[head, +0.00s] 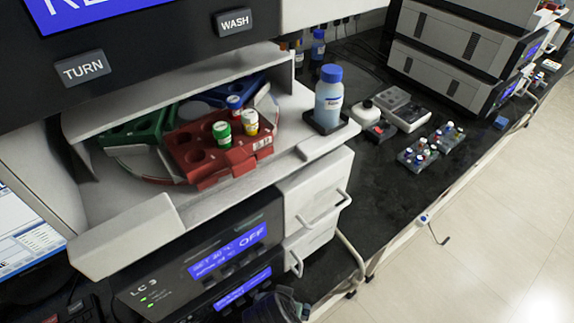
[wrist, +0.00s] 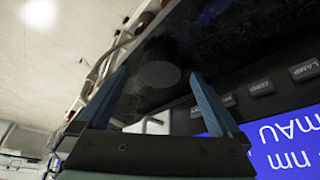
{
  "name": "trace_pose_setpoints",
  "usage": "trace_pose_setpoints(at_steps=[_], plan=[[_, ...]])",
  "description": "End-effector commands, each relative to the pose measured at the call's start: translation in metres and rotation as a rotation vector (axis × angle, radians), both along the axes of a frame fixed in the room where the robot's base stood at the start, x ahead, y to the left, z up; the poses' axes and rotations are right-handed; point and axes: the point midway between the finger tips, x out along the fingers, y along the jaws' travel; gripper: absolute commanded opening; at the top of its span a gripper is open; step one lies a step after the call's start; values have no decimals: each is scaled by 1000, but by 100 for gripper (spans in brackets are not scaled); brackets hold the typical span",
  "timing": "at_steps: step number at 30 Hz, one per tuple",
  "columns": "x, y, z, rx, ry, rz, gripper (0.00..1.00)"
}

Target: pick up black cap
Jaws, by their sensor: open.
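In the wrist view, a dark round thing with a flat grey disc face (wrist: 160,74) shows between my gripper's fingers, against a dark surface. It looks like the black cap, but the picture is dim. My gripper (wrist: 158,76) is open, with one blue finger on each side of the disc and nothing held. I cannot tell how far the fingertips are from it. In the head view I cannot make out a black cap.
In the head view, a blue-capped bottle (head: 328,98) stands on a dark pad. A red rack (head: 190,150) holds capped vials. Vial racks (head: 419,157) stand on the black bench (head: 375,205), whose front is partly clear. A blue screen (wrist: 270,150) is near my gripper.

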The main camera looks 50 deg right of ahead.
Motion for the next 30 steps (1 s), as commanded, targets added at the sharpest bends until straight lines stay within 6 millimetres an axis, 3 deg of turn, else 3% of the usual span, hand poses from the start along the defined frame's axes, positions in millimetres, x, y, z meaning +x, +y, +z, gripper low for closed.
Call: trace_pose_setpoints(at_steps=[3,11,24,30], plan=[[2,-4,-10,0,-1,0,100],[2,-4,-11,-1,-1,0,100],[2,-4,-11,-1,-1,0,21],[2,-4,-11,-1,-1,0,18]])
